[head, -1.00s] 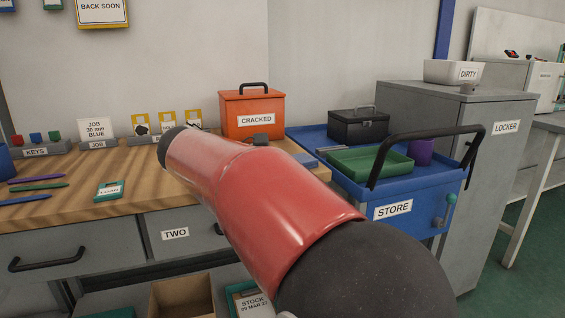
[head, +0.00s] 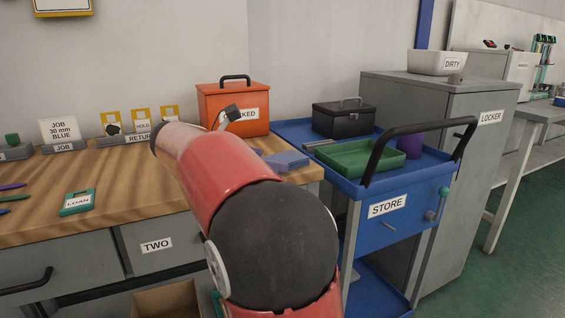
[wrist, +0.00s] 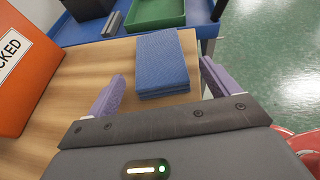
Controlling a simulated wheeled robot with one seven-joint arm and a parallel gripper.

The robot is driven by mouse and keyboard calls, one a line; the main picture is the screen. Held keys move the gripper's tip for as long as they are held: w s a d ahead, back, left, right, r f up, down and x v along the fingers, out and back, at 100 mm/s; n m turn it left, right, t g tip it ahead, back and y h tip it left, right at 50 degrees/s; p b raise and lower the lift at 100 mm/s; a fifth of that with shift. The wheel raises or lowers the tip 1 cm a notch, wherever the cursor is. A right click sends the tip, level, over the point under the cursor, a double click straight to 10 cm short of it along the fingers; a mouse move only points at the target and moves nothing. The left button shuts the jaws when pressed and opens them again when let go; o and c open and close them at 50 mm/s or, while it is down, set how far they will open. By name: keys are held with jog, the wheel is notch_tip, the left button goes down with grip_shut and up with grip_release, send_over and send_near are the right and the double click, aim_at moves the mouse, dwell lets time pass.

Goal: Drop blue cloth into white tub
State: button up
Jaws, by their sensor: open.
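The blue cloth (head: 287,160) lies folded at the right end of the wooden bench. In the wrist view the blue cloth (wrist: 162,62) lies ahead, between the lines of the two fingers. My gripper (wrist: 161,74) is open and empty, with its purple-padded fingers spread to either side of the cloth's near end. I cannot tell its height above the bench. In the head view my red arm hides much of the gripper. The white tub (head: 437,62), labelled DIRTY, stands on top of the grey locker.
The blue STORE cart (head: 400,190) adjoins the bench, carrying a green tray (head: 362,160), a black box (head: 343,119) and a purple cup (head: 411,146).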

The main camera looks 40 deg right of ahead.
jog(key=shift+x, duration=1.1)
jog(key=c, duration=1.1)
jog(key=shift+r, duration=0.15)
jog(key=shift+r+p, duration=0.7)
jog(key=shift+r, duration=9.2)
